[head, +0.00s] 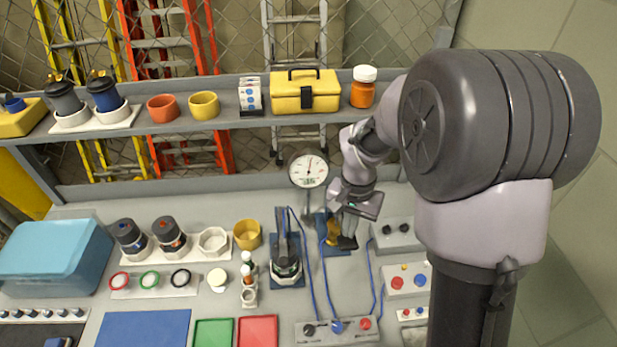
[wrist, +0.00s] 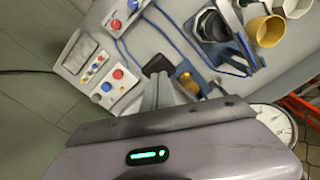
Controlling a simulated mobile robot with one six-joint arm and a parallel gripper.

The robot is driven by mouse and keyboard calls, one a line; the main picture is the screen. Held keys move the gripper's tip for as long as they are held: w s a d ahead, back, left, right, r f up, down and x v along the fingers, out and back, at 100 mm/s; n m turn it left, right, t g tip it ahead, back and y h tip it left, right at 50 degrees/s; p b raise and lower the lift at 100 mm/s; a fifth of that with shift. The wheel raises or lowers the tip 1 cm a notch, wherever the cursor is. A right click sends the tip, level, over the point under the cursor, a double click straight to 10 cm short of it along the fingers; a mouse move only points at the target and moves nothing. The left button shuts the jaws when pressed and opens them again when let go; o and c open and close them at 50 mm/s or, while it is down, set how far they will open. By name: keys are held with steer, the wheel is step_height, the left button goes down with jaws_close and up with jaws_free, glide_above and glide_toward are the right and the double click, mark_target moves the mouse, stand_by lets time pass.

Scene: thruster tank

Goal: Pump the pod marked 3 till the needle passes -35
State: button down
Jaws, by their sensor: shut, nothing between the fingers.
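The round white gauge (head: 308,168) stands on a post at the table's back; its needle points roughly up, and its numbers are too small to read. A dark pod (head: 285,264) sits in a blue-based stand with an upright lever, joined to blue hoses. Two more dark pods (head: 130,236) (head: 172,234) stand in a white holder at left. I cannot read a 3 on any pod. My gripper (head: 347,241) is shut and empty, pointing down beside a brass-coloured part (head: 333,233) on a blue base; the wrist view also shows this part (wrist: 187,80). Contact is unclear.
A grey panel with knobs (head: 337,329) lies at the front, with hoses running to it. Control boxes (head: 407,280) stand at right. A yellow cup (head: 247,234) stands left of the stand. A shelf (head: 225,118) with cups, pods and a yellow toolbox (head: 305,92) spans the back.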

step_height(320, 180, down, 13)
steer(key=b, duration=1.1)
step_height(320, 180, up, 13)
steer(key=p, duration=1)
steer(key=shift+r+p, duration=0.2)
steer(key=shift+p, duration=0.2)
steer(key=shift+f, duration=0.15)
step_height(320, 180, down, 13)
steer(key=b, duration=1.2)
step_height(320, 180, up, 13)
steer(key=p, duration=1.1)
steer(key=shift+r, duration=0.2)
steer(key=shift+f, duration=0.25)
